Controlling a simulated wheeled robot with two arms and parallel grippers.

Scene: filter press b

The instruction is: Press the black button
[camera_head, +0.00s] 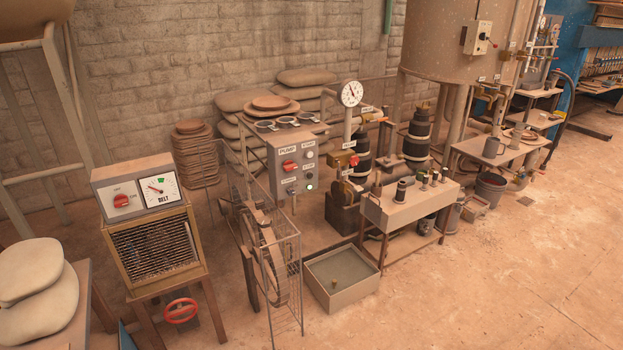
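A grey control box marked PUMP (278,163) stands in the middle of the view. It carries a red rotary knob (289,166) and several small round buttons down its right side. The top button (310,143) looks pale, and the lowest button (309,187) looks bright white. The colours of the buttons between them are too small to tell, so I cannot pick out a black button for certain. Neither of my grippers is in view.
A BELT panel (140,189) with a red knob stands at left. A wire guard (284,290) stands in front of the PUMP box. A grey tub (346,297) sits on the floor beside a low bench (405,211).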

